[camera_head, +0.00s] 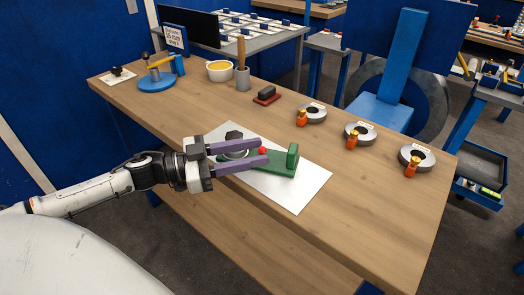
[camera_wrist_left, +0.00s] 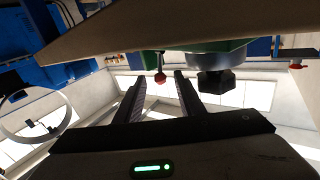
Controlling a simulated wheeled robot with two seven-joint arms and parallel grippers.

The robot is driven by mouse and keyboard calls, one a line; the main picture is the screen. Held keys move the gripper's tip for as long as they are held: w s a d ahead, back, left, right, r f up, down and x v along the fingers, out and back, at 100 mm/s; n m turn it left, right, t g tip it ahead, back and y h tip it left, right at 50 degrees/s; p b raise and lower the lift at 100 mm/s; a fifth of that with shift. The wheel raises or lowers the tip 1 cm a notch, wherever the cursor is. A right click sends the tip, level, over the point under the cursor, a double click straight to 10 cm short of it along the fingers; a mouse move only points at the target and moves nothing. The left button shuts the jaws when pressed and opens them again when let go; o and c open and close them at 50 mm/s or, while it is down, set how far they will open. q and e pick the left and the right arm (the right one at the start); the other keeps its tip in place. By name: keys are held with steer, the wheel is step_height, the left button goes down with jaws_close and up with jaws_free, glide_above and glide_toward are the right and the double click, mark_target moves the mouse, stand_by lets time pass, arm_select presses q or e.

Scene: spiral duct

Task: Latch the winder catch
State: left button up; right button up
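The winder is a green device (camera_head: 282,168) with an upright green block at its right end, lying on a white sheet (camera_head: 300,200). A black hexagonal knob (camera_head: 233,135) sits at its left, behind my fingers; it also shows in the left wrist view (camera_wrist_left: 215,82). A small red ball knob (camera_head: 262,150), perhaps part of the catch, shows at my left gripper (camera_head: 264,151). That gripper is open, its two purple fingers pointing right over the winder. In the left wrist view the red knob (camera_wrist_left: 160,77) appears between the fingertips, with gaps visible. My right gripper is out of view.
Several grey rings with orange clips, one of them at the right (camera_head: 417,158), stand along the table's (camera_head: 370,225) back right. A red-and-black block (camera_head: 267,95), a grey cup (camera_head: 243,78), a yellow-filled bowl (camera_head: 220,70) and a blue-based fixture (camera_head: 156,80) stand behind. The front right is clear.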

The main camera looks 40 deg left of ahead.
arm_select(q)
steer(key=shift+x, duration=1.35)
jaws_close()
steer(key=shift+s, duration=0.1)
steer(key=shift+s+f+m+t+h, duration=0.15)
steer(key=shift+m+t+h, duration=0.2)
steer(key=shift+m, duration=0.35)
jaws_free()
